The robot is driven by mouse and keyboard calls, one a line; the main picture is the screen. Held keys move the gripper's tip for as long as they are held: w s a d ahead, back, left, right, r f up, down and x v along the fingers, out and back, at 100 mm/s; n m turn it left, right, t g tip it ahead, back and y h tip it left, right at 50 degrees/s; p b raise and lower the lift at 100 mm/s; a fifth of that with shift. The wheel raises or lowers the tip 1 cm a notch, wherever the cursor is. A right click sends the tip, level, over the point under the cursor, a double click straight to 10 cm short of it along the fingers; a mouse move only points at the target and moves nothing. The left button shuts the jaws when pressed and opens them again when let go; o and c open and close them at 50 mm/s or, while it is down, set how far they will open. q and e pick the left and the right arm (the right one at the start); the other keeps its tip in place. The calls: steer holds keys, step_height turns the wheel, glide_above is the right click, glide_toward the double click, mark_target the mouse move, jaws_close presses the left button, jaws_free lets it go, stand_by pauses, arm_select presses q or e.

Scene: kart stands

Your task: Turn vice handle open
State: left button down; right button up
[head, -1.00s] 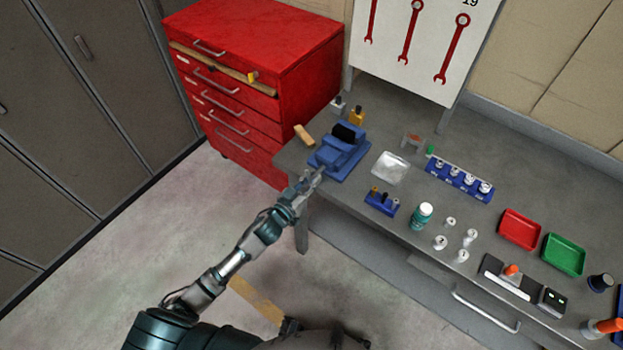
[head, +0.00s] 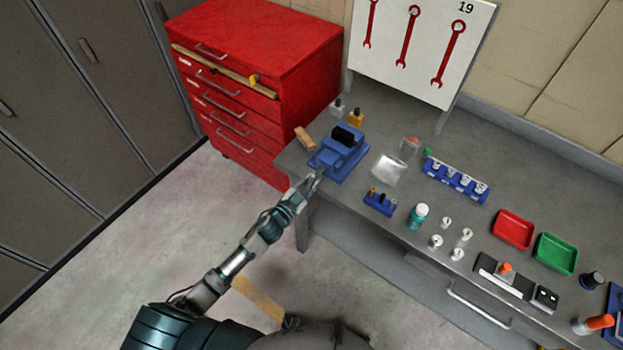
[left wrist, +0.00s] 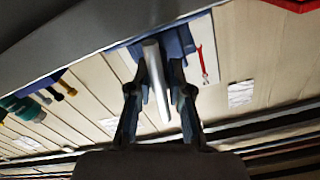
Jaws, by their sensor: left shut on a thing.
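The blue vice (head: 343,155) stands at the left front corner of the grey workbench in the head view, with a dark block at its top. My left gripper (head: 313,181) is at the vice's front, by the bench edge. In the left wrist view the left gripper (left wrist: 158,100) has its two fingers on either side of the pale grey vice handle (left wrist: 156,82), a bar that runs between them. The blue vice body (left wrist: 176,42) shows behind the bar. In the head view the handle is largely hidden by the gripper. My right gripper is not in view.
A red drawer cabinet (head: 262,55) stands left of the bench. A clear bag (head: 388,170), a small blue holder (head: 380,202), a teal bottle (head: 418,216), a blue rack (head: 456,180), and red (head: 512,230) and green (head: 556,254) trays lie on the bench. Floor in front is clear.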

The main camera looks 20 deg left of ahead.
arm_select(q)
steer(key=m, duration=0.2)
steer(key=shift+r+m+p, duration=0.15)
steer(key=shift+m+p, duration=0.25)
steer(key=shift+m, duration=0.9)
steer(key=m+p, duration=0.1)
steer(key=m, duration=0.8)
steer(key=shift+f+m, duration=0.2)
steer(key=shift+m, duration=0.7)
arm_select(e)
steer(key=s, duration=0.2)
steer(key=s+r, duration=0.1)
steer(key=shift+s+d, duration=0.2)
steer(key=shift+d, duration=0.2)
arm_select(q)
steer(key=shift+s+f, duration=0.1)
steer(key=shift+f, duration=0.05)
steer(key=c, duration=1.1)
jaws_free()
